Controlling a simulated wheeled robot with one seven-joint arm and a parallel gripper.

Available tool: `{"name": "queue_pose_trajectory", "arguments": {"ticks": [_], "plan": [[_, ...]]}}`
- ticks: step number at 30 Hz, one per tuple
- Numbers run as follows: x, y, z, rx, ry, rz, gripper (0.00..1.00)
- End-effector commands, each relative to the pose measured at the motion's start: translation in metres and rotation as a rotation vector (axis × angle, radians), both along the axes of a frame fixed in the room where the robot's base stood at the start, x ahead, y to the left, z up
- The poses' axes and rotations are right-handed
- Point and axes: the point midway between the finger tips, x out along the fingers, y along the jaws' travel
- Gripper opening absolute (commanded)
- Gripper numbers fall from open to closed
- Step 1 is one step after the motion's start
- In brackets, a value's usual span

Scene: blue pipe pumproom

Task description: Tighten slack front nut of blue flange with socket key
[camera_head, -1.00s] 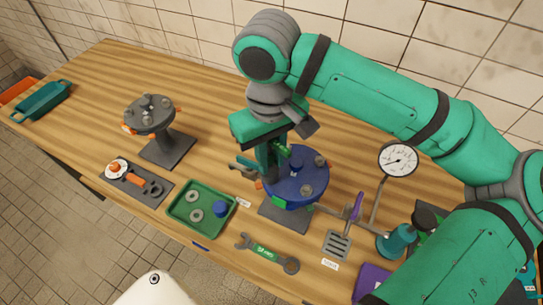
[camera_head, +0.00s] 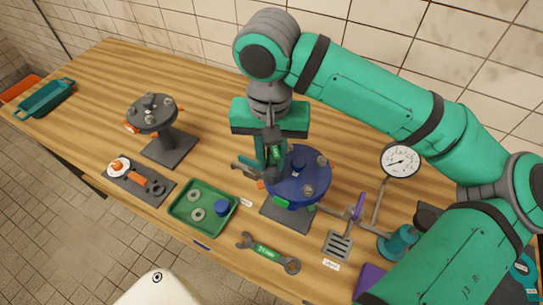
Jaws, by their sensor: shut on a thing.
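The blue flange (camera_head: 305,190) stands on a dark grey base plate (camera_head: 287,217) in the middle of the bench. Nuts show on its top, including one at its near right (camera_head: 308,190). My gripper (camera_head: 271,172) points down at the flange's left side, shut on the socket key (camera_head: 277,156), of which a green part shows between the fingers. The key's lower end is at the flange's left front edge. My fingers hide the nut there, so I cannot tell whether the socket sits on it.
A green tray (camera_head: 178,211) with rings and a blue cap lies left. A spanner (camera_head: 266,252) lies in front. A grey flange stand (camera_head: 170,148) is at back left.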

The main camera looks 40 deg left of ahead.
Motion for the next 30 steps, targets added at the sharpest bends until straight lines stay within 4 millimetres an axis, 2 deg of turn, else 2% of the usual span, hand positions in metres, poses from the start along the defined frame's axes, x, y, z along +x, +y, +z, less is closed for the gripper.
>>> {"name": "queue_pose_trajectory", "arguments": {"ticks": [6, 30], "plan": [[0.000, -0.001, -0.001, 0.001, 0.001, 0.171, 0.00], [0.001, 0.000, 0.010, 0.004, -0.005, 0.165, 0.00]]}}
